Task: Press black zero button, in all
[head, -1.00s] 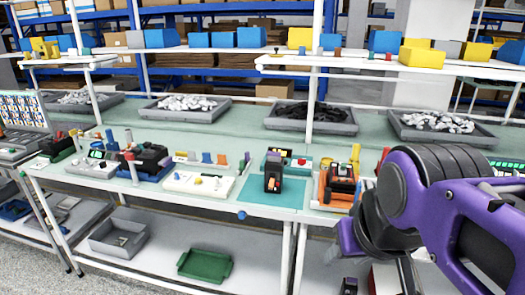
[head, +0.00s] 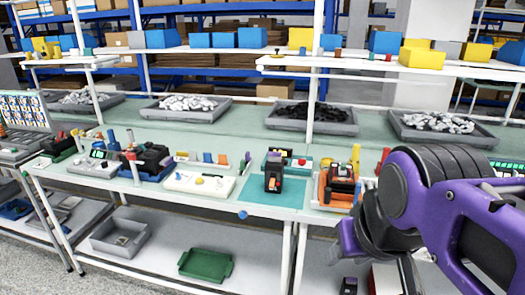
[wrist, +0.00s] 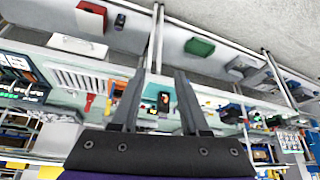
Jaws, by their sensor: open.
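A black breaker-like device (head: 273,172) with an orange part stands upright on a teal mat (head: 290,197) near the middle of the bench. I cannot make out a black zero button at this size. My gripper (wrist: 160,72) is open and empty in the wrist view, its two fingers apart. The black device (wrist: 163,101) shows between the fingers, some way beyond them. In the head view my arm is at the right, clear of the device.
An orange fixture with a black device (head: 341,185) stands to the right, close to my arm. A white box with a yellow knob (head: 199,184) lies left. Grey trays (head: 312,127) line the bench's back. A green tray (head: 205,264) is on the lower shelf.

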